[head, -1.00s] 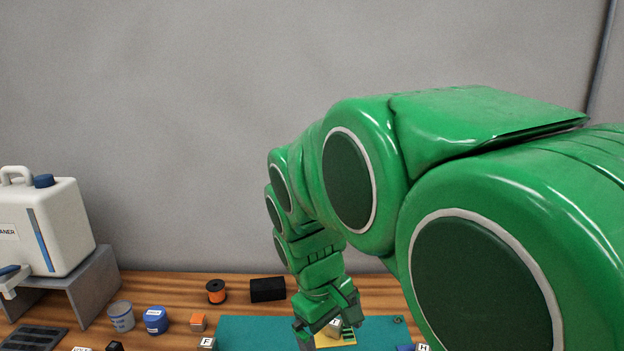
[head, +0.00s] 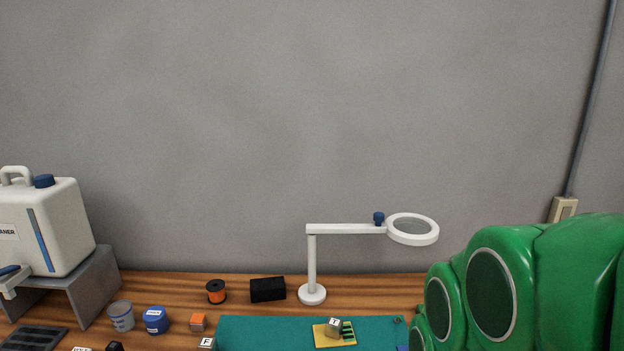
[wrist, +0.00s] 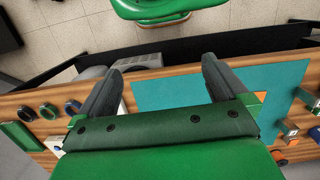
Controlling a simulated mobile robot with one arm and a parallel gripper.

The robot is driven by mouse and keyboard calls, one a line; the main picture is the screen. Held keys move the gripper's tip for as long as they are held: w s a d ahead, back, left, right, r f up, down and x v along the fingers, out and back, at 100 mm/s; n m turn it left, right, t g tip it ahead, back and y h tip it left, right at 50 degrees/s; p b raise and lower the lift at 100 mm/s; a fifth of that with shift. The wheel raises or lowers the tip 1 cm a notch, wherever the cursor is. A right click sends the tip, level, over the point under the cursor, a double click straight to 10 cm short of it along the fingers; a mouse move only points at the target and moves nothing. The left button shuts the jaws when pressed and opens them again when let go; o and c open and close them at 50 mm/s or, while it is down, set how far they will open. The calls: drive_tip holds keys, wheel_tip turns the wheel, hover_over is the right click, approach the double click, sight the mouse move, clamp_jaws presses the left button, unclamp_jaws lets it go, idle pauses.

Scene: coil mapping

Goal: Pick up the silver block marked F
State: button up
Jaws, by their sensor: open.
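The silver block marked F (head: 206,342) stands at the bottom edge of the head view, by the left edge of the teal mat (head: 260,329). Only its upper part shows. Another silver block, with a letter like T or I (head: 334,325), rests on a small yellow board (head: 324,341) on the mat. My gripper (wrist: 162,68) shows in the wrist view with its two dark fingers wide apart and nothing between them. It is outside the head view. I cannot pick out the F block for sure in the wrist view.
A magnifier lamp (head: 312,265), black block (head: 268,289) and orange spool (head: 216,291) stand behind the mat. A white jug (head: 60,228) sits on a grey stand.

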drive_tip(key=shift+s, duration=0.2)
drive_tip(key=c, duration=0.6)
drive_tip(key=shift+c, duration=0.2)
drive_tip(key=m+y, duration=1.2)
drive_tip(key=y, duration=0.1)
hover_over(215, 344)
drive_tip(key=s+d, duration=0.7)
drive_tip(key=s, duration=0.1)
wheel_tip(215, 344, down, 8)
drive_tip(key=r, duration=0.1)
drive_tip(key=w+f+m+t, duration=0.1)
drive_tip(key=w+f+m, duration=0.1)
drive_tip(key=f, duration=0.1)
drive_tip(key=w+a+f+m, duration=0.1)
drive_tip(key=w+f+m, duration=0.1)
drive_tip(key=w+f, duration=0.1)
drive_tip(key=w+f+m+t, duration=0.1)
drive_tip(key=w+f+m, duration=0.1)
drive_tip(key=f, duration=0.1)
drive_tip(key=shift+w+a+m+t, duration=0.3)
drive_tip(key=shift+a, duration=0.05)
drive_tip(key=shift+r+x, duration=0.2)
drive_tip(key=shift+x, duration=3.7)
